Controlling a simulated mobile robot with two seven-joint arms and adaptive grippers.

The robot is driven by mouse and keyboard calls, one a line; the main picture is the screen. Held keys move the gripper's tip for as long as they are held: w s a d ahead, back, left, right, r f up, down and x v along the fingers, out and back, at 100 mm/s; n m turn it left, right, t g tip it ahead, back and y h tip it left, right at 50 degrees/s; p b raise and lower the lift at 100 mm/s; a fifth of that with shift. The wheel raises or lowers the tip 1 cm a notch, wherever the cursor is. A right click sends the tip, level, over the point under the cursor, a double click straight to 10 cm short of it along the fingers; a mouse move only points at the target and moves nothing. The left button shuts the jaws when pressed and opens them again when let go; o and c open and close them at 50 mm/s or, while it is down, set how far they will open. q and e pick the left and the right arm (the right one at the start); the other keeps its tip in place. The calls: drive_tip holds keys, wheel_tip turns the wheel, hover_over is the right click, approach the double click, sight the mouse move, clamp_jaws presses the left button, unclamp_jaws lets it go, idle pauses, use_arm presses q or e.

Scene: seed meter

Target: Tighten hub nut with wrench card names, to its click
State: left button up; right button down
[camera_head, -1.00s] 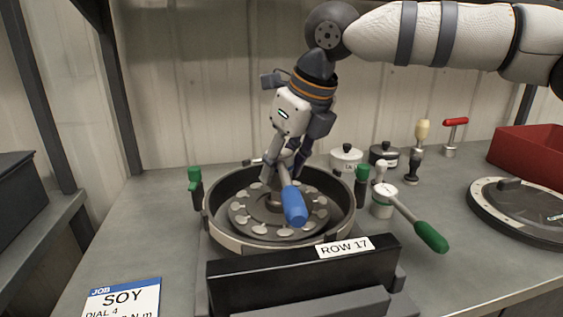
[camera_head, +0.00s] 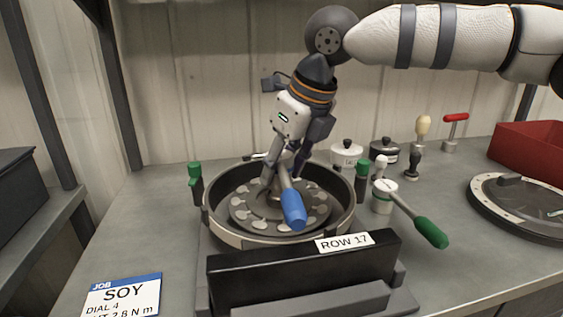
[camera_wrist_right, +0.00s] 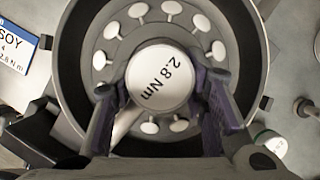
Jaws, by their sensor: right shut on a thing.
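My right gripper (camera_head: 283,172) is shut on the round white head of the blue-handled wrench (camera_head: 293,209), over the centre of the seed plate (camera_head: 240,214). In the right wrist view the wrench head (camera_wrist_right: 160,78) reads "2.8 Nm" and sits between the two fingers. The hub nut is hidden under it; I cannot tell how the wrench sits on it. The job card (camera_head: 123,295) at the front left reads SOY, DIAL 4 and 2.8 N m. A green-handled wrench (camera_head: 428,232) rests on a stand to the right. My left gripper is not in view.
The round meter housing (camera_head: 228,236) surrounds the plate, with green-topped posts (camera_head: 195,178) beside it. A black block marked ROW 17 (camera_head: 300,268) stands in front. Pots (camera_head: 346,153), small tools, a red bin (camera_head: 530,150) and a round cover (camera_head: 535,215) are to the right.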

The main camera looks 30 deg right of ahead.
drive_tip(key=shift+f, duration=0.55)
idle(0.9)
drive_tip(key=shift+c, duration=2)
unclamp_jaws()
drive_tip(key=shift+f, duration=0.1)
